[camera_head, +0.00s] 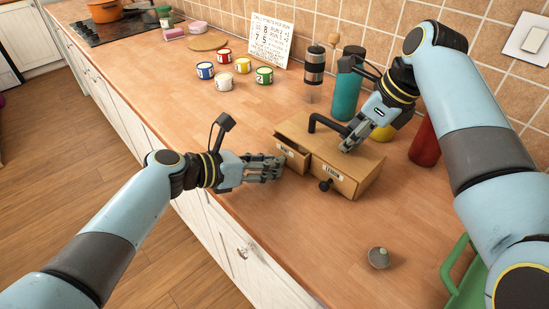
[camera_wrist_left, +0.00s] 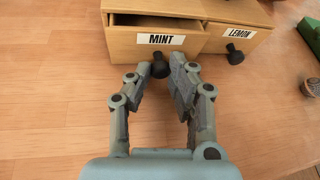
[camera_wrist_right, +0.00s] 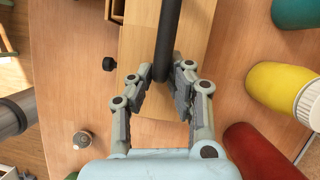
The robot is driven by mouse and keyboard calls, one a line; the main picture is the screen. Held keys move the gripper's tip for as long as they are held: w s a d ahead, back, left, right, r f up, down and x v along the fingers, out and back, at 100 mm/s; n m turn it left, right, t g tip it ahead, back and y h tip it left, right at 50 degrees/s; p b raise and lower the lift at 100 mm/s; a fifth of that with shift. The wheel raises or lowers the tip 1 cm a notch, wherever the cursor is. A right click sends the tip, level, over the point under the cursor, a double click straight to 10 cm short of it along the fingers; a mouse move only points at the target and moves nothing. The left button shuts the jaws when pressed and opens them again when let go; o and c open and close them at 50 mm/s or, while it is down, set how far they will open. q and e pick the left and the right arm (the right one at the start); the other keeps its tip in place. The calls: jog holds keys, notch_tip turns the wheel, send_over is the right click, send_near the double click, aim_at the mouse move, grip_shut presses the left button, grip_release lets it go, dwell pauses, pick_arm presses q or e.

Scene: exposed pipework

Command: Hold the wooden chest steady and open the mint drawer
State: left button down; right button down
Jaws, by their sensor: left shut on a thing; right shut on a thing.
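The wooden chest (camera_head: 358,167) stands on the counter, with a black bar handle (camera_head: 325,120) on top. Its mint drawer (camera_head: 291,158) is pulled partway out; its labelled front (camera_wrist_left: 122,41) shows in the left wrist view. My left gripper (camera_head: 281,167) is shut on the black mint knob (camera_wrist_left: 159,70). The lemon drawer (camera_wrist_left: 222,40) is flush with the chest. My right gripper (camera_head: 346,143) is shut on the bar handle, which runs between its fingers in the right wrist view (camera_wrist_right: 167,40).
A small grey-topped object (camera_head: 378,257) and a green tray (camera_head: 463,285) lie on the near counter. A teal bottle (camera_head: 346,95), a yellow container (camera_wrist_right: 275,88) and a red container (camera_head: 425,145) stand behind the chest. Several coloured cups (camera_head: 264,75) stand farther back.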

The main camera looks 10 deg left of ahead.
aim_at(255, 184)
pick_arm(q)
jog(key=s+a, duration=0.2)
jog(key=s, duration=0.1)
jog(key=shift+a, duration=0.2)
jog(key=c, duration=1.2)
grip_release()
jog(key=v, duration=1.2)
jog(key=shift+r, duration=0.1)
